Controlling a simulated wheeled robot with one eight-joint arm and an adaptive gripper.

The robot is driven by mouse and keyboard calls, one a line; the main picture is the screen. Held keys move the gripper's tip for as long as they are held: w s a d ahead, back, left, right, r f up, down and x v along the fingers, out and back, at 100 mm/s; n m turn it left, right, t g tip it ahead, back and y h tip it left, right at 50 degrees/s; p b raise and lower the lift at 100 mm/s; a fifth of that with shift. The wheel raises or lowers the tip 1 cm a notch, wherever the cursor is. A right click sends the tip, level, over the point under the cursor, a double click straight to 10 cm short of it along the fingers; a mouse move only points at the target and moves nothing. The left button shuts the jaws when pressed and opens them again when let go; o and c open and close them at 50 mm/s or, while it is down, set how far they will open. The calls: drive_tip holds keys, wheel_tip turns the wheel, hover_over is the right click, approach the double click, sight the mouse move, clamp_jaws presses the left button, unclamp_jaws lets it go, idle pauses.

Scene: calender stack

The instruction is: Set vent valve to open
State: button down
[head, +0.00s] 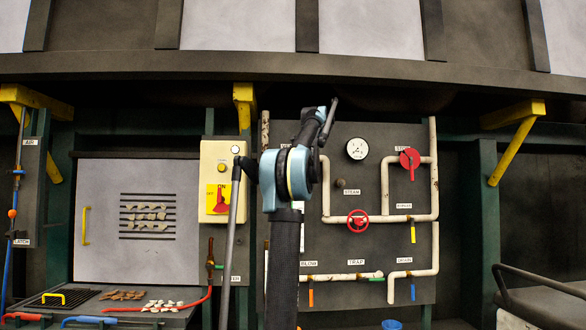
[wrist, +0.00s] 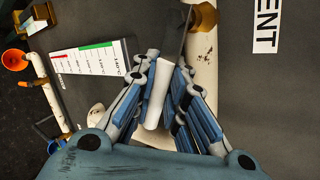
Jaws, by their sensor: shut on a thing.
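In the wrist view my gripper (wrist: 158,100) is shut on the white sleeve of the vent valve lever (wrist: 157,95). The lever's dark stem runs up to a brass valve fitting (wrist: 203,17) on a white pipe (wrist: 203,60). A white label (wrist: 266,25) beside it reads "ENT", its first part cut off by the picture edge. In the head view my arm stands in front of the left part of the pipe panel (head: 380,240), and the vent valve and my fingertips cannot be made out there.
A scale card (wrist: 95,65) with red and green bands lies close to my fingers. The panel also carries a red handwheel (head: 358,220), a red valve handle (head: 409,159) and a gauge (head: 357,149).

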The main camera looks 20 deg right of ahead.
drive_tip(key=shift+a, duration=0.15)
drive_tip(key=c, duration=1.6)
unclamp_jaws()
drive_tip(key=shift+a+r, duration=0.1)
drive_tip(key=shift+a, duration=0.05)
drive_tip(key=shift+s, duration=0.1)
drive_tip(key=shift+v, duration=3.85)
drive_tip(key=shift+c, duration=0.2)
